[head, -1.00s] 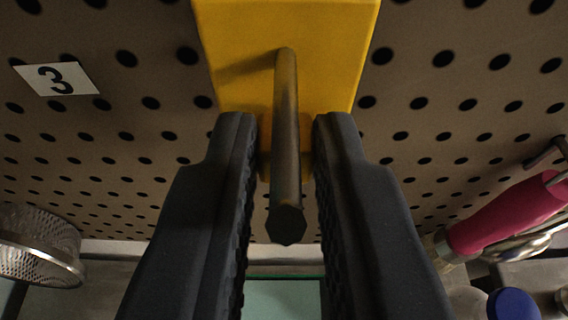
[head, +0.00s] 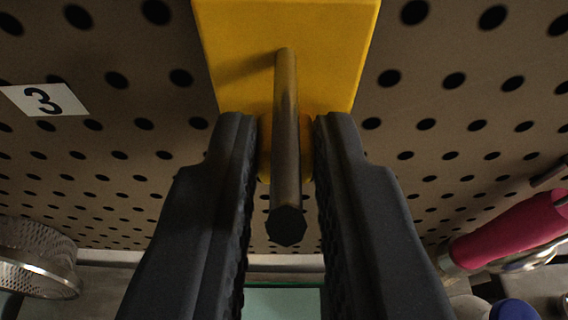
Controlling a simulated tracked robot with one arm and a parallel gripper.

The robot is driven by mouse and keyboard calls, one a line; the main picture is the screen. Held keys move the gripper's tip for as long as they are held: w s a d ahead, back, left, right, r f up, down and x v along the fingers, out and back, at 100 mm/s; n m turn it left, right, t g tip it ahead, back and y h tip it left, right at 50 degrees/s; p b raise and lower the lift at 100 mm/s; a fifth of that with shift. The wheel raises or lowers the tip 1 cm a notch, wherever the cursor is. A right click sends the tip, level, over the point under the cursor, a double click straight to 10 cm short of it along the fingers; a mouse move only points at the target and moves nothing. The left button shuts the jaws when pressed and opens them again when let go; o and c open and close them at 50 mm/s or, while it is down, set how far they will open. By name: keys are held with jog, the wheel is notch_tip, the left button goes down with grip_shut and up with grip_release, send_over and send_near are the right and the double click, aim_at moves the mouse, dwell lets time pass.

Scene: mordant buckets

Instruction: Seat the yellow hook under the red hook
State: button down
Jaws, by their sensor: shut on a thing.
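The yellow hook is a yellow plate (head: 330,50) with a dark metal peg (head: 287,130) sticking out toward the camera. It sits at the top middle of the head view. My gripper (head: 285,135) is shut on the lower part of the yellow hook, with one black finger on each side of the peg. The plate's top edge is cut off by the frame. Whether its back touches the pegboard cannot be told. The red hook is not in view.
A brown pegboard (head: 440,50) with rows of holes fills the background. A white label "3" (head: 44,99) is at the left. A metal mesh strainer (head: 35,258) is at lower left. A pink-handled tool (head: 510,230) and a blue lid (head: 514,310) are at lower right.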

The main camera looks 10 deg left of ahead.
jog(key=shift+w+a, duration=0.1)
jog(key=shift+w, duration=0.4)
jog(key=c, duration=1.3)
grip_release()
jog(key=shift+f, duration=0.1)
jog(key=shift+s+r, duration=0.3)
jog(key=shift+s, duration=0.3)
jog(key=b+v, duration=0.3)
jog(key=v, duration=0.9)
jog(key=shift+s+d, duration=0.2)
jog(key=shift+d, duration=0.05)
